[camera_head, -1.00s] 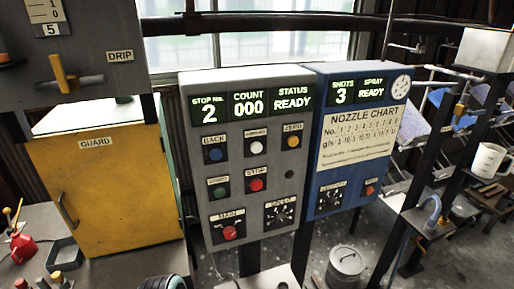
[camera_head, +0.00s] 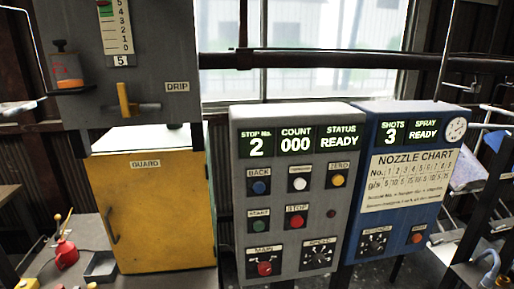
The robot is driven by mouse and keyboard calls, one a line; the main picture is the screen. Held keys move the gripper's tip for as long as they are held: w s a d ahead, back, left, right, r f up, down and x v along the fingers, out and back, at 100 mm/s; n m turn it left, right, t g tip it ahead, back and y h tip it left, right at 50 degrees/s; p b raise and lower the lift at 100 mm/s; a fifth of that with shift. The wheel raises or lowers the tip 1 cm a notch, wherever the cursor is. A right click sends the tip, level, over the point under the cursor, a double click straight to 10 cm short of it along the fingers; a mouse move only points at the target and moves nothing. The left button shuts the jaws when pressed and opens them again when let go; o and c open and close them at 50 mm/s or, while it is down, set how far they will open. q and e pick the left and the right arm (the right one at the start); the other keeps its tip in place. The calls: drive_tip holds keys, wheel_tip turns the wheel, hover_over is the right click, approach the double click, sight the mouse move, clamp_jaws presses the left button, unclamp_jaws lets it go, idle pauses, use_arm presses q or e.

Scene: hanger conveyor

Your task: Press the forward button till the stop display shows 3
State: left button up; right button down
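The grey control panel (camera_head: 342,190) stands in the middle of the view. Its stop number display (camera_head: 257,145) reads 2, the count display (camera_head: 296,140) reads 000 and the status display (camera_head: 339,137) reads READY. The white button (camera_head: 299,184) in the top row sits between the blue BACK button (camera_head: 259,188) and the yellow ZERO button (camera_head: 338,180); its label is too small to read surely. Below are a green START button (camera_head: 260,226), a red STOP button (camera_head: 297,221), a red MAIN knob (camera_head: 264,268) and a black dial (camera_head: 319,257). Neither gripper is in view.
A blue spray panel (camera_head: 405,180) with a nozzle chart adjoins on the right, showing 3 shots and READY. A yellow guard box (camera_head: 165,215) and a grey DRIP unit (camera_head: 160,62) stand left. A red oil can (camera_head: 66,252) stands on the bench at lower left.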

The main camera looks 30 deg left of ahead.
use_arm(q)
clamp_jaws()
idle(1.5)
